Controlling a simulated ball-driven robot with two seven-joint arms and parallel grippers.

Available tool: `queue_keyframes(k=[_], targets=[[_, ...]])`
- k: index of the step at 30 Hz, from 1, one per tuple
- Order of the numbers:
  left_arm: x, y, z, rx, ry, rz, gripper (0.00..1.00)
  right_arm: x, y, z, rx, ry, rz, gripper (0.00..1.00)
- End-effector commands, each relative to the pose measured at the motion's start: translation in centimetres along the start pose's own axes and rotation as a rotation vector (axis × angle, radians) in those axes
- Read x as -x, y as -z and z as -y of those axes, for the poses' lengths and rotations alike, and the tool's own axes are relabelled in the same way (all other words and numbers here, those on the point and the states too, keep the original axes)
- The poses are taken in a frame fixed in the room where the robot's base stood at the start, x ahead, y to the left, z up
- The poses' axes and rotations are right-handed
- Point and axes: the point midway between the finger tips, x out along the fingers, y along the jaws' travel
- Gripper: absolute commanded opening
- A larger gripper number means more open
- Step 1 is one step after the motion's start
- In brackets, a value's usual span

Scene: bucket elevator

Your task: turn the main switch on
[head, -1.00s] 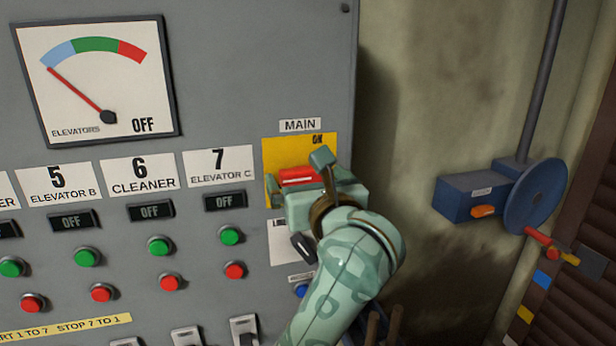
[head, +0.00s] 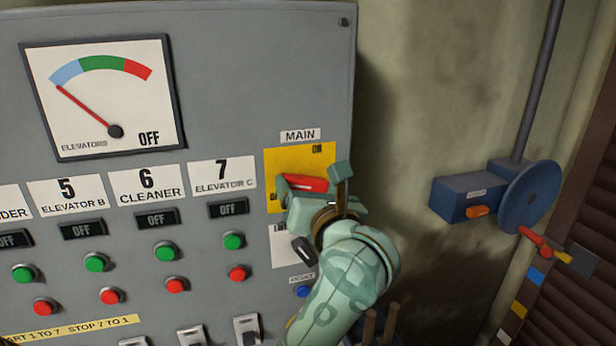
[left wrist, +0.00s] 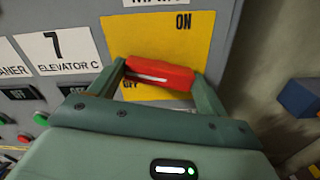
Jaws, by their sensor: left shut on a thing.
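The main switch's red handle (head: 304,184) sits on a yellow plate (head: 292,160) under the "MAIN" label. The plate is marked ON at its upper right and OFF at its lower left, partly hidden. My left gripper (head: 318,188) is shut on the red handle. In the left wrist view the red handle (left wrist: 158,75) lies between the two fingers, nearly level, its right end slightly lower. Its pivot is hidden. My right gripper is not in view.
Green and red buttons and dark OFF displays line the panel's lower left. A blue box with a disc (head: 485,195) is on the wall at right; the wall between is clear.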

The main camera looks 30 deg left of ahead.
Motion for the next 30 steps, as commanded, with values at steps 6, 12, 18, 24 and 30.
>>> queue_keyframes(k=[6, 12, 18, 24, 30], targets=[[0.0, -0.5, -0.1, -0.209, 0.001, -0.003, 0.54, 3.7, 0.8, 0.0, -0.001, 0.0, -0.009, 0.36], [0.0, -0.6, -0.1, -0.399, 0.002, -0.003, 0.54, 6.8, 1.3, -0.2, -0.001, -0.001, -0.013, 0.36], [0.0, -0.6, -0.1, -0.59, 0.003, -0.003, 0.54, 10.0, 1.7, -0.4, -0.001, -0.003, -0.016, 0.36], [0.0, -0.6, 0.0, -0.781, 0.002, -0.003, 0.54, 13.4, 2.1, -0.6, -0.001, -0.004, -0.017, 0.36], [0.0, -0.5, 0.0, -0.963, 0.002, -0.004, 0.54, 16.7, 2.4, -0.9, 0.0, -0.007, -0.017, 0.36]])
